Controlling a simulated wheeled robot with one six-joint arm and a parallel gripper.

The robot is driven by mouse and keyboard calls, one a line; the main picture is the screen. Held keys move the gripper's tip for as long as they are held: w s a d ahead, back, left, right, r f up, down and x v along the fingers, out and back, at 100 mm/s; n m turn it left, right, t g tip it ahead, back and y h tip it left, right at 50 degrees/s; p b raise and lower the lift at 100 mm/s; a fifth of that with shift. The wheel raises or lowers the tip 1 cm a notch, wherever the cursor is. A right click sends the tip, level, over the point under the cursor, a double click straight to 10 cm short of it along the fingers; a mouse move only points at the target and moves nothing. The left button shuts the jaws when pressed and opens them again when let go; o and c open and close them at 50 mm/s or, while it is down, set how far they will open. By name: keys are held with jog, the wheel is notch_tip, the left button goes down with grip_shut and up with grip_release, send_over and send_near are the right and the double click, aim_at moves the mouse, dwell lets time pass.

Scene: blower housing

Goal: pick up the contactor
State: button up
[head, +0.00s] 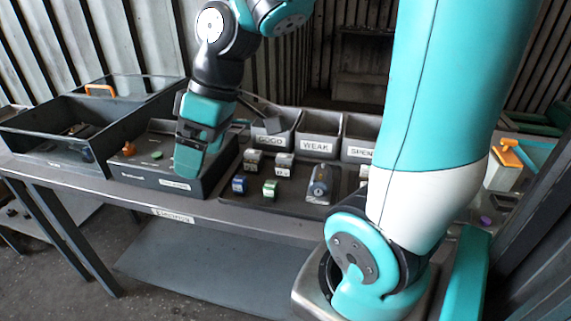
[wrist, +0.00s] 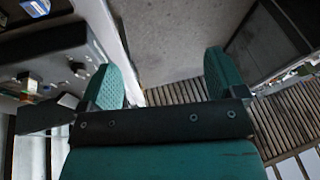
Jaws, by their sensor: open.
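My gripper (head: 192,158) is open and empty, hanging over the right part of a dark box on the bench. Its two teal fingers stand apart in the wrist view (wrist: 165,78), with nothing between them. No part is clearly identifiable as the contactor. Candidates on the dark tray (head: 255,206) right of my gripper are a blue part (head: 239,185), a green part (head: 270,189), two pale blocks (head: 253,160) (head: 284,164) and a larger grey-blue part (head: 320,184). All are apart from my gripper.
The dark box (head: 150,172) has an orange knob (head: 128,149) and a green button (head: 157,155). Labelled bins, GOOD (head: 270,141), WEAK (head: 317,147) and SPEN..., stand behind the tray. A glass-sided bin (head: 50,150) is at left. My arm hides part of the bench at right.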

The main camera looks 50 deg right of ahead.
jog(key=w+d+m+t, duration=0.1)
jog(key=w+d, duration=0.2)
jog(key=d, duration=1.1)
jog(key=t+h, duration=0.1)
jog(key=h, duration=0.1)
send_near(286, 156)
jog(key=shift+m, duration=0.4)
jog(key=x, duration=0.4)
jog(key=shift+a+f+p, duration=0.1)
jog(key=shift+f+p, duration=0.2)
jog(key=shift+p, duration=0.1)
jog(key=shift+p+x, duration=0.6)
jog(key=shift+x, duration=2.5)
jog(key=shift+r, duration=0.1)
jog(key=c, duration=0.9)
jog(key=shift+c, duration=0.2)
